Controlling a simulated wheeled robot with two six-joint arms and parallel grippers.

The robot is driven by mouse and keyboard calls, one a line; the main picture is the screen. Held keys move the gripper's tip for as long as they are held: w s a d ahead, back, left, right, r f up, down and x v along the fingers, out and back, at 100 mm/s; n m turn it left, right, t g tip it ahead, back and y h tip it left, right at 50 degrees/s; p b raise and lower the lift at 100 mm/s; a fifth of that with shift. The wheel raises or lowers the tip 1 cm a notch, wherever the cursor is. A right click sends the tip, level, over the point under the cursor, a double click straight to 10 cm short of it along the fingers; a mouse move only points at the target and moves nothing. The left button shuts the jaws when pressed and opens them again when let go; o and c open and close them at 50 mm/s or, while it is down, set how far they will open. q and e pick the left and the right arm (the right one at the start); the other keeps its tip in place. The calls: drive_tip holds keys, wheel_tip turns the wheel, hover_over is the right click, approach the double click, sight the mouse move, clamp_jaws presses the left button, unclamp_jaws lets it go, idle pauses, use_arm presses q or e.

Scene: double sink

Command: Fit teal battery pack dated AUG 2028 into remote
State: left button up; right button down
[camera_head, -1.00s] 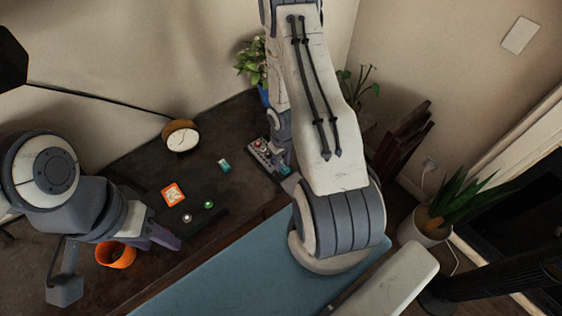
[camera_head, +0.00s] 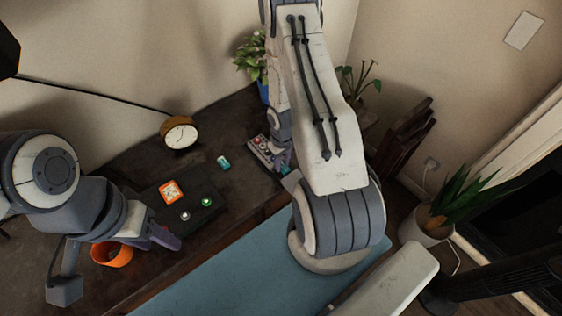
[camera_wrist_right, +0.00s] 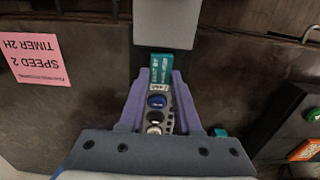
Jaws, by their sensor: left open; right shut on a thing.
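My right gripper (camera_wrist_right: 167,82) is shut on a teal battery pack (camera_wrist_right: 174,66), held at its fingertips. The printing on the pack is too small to read surely. The remote (camera_head: 262,149), with red and pale buttons, lies on the dark counter by the gripper. A second teal pack (camera_head: 223,162) lies loose on the counter. My left gripper (camera_head: 166,238) is open and empty near the front edge.
An orange cup (camera_head: 112,255) stands by my left gripper, and a clock (camera_head: 181,135) at the back. A pink note (camera_wrist_right: 30,58) shows in the wrist view.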

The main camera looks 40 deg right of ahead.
sight(282, 165)
drive_tip(key=shift+f+b, duration=0.5)
drive_tip(key=shift+f, duration=0.1)
drive_tip(key=c, duration=0.5)
unclamp_jaws()
wheel_tip(282, 165, up, 11)
drive_tip(key=p, duration=1.1)
drive_tip(key=shift+w+f, duration=0.1)
drive_tip(key=shift+f, duration=0.05)
